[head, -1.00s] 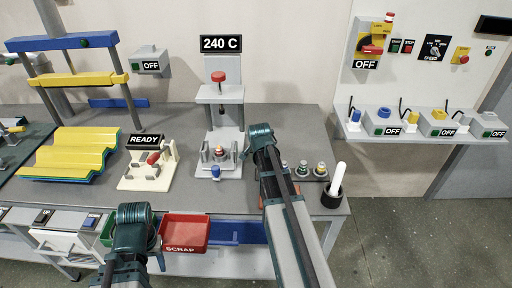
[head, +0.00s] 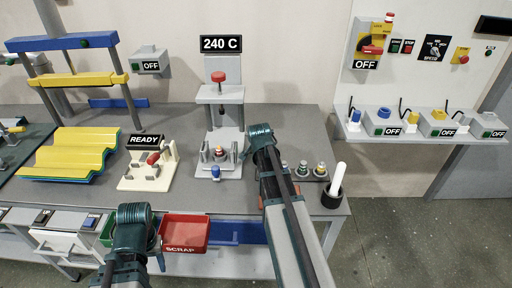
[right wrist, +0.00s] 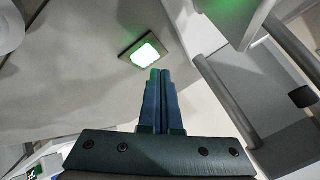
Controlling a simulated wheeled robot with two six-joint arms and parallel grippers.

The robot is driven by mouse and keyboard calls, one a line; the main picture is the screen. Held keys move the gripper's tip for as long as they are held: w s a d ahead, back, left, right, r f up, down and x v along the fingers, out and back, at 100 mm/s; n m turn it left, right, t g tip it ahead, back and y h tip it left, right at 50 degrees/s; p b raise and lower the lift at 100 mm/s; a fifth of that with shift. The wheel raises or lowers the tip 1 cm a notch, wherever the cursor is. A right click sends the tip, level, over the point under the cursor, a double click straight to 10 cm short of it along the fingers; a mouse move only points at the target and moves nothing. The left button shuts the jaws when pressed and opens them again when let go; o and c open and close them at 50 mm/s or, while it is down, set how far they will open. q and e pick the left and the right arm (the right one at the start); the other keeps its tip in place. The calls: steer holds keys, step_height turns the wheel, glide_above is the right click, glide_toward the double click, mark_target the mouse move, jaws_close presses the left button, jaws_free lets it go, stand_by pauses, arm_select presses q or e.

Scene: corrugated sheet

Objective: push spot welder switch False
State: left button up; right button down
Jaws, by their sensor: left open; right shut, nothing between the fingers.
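A lit green square switch (right wrist: 146,51) in a dark frame sits on a grey surface in the right wrist view. My right gripper (right wrist: 160,72) is shut and empty. Its fingertips are just below the switch in that picture; I cannot tell whether they touch it. In the head view my right arm's end is beside the grey station (head: 232,140) with a red knob, under the 240 C sign (head: 221,43); the fingers are hidden there. No label shows which machine is the spot welder. My left gripper (head: 134,272) is open and low, in front of the bench.
A red scrap bin (head: 185,232) is right of my left gripper. A READY fixture (head: 148,172) and a yellow corrugated sheet (head: 68,153) lie to the left. A black cup with a white stick (head: 333,195) stands at the bench's right edge. Several OFF boxes line the right shelf.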

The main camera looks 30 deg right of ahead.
stand_by(0.4)
steer(key=shift+f+b, duration=0.45)
steer(key=shift+b, duration=0.05)
steer(key=shift+f+b, duration=0.3)
steer(key=shift+f, duration=0.05)
stand_by(0.4)
steer(key=shift+r, duration=0.1)
steer(key=shift+r+p, duration=0.75)
steer(key=shift+p, duration=0.05)
step_height(320, 180, up, 6)
steer(key=p, duration=0.6)
